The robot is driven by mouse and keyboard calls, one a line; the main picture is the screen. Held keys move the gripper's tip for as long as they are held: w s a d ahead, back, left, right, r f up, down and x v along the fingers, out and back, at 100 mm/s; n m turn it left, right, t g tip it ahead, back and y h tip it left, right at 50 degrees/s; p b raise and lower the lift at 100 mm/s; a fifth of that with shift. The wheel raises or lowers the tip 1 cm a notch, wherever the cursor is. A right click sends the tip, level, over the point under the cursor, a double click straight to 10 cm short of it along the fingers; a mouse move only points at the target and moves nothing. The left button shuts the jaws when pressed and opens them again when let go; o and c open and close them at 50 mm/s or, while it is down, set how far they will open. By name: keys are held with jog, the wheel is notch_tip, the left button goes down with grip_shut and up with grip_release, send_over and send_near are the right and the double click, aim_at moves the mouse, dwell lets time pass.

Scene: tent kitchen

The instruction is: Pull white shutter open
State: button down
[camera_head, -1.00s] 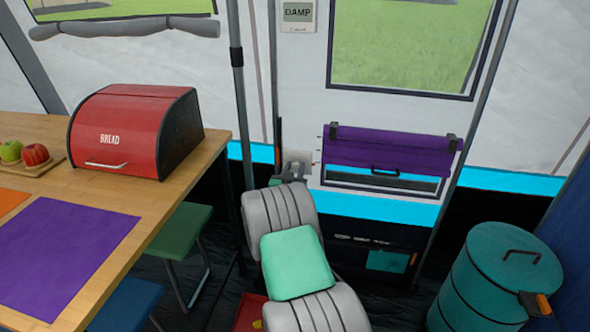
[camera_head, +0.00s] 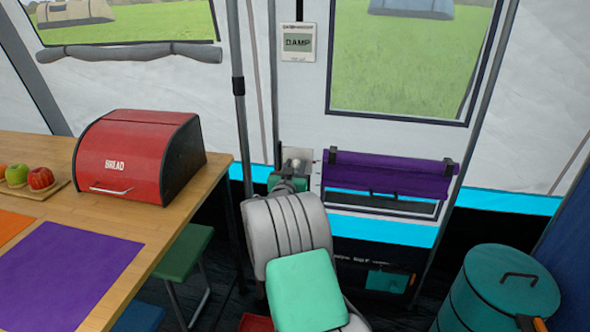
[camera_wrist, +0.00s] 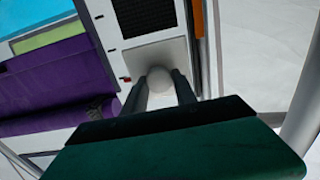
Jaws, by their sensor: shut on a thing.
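A small white shutter (camera_head: 297,156) is on the tent wall, just left of the purple roll-up flap. In the wrist view the white shutter (camera_wrist: 160,52) is a flat plate with a round white knob (camera_wrist: 160,76), beside a dark mesh opening (camera_wrist: 145,17). My gripper (camera_wrist: 163,84) has one finger on each side of the knob and is shut on it. In the head view my gripper (camera_head: 289,180) is at the lower part of the shutter, largely hidden by my own arm. The mesh is hard to see from there.
The purple flap (camera_head: 388,175) hangs close on the right. A tent pole (camera_head: 240,130) and a wooden table with a red bread bin (camera_head: 137,158) are on the left. A green stool (camera_head: 183,262) is below. A teal bin (camera_head: 500,290) stands at the lower right.

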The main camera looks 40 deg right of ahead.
jog(key=c, duration=1.3)
grip_release()
jog(key=shift+r, duration=0.4)
jog(key=o, duration=0.3)
jog(key=shift+f, duration=0.15)
jog(key=p+v, duration=0.1)
jog(key=v, duration=0.6)
jog(key=shift+s+a, duration=0.25)
jog(key=shift+a, duration=0.05)
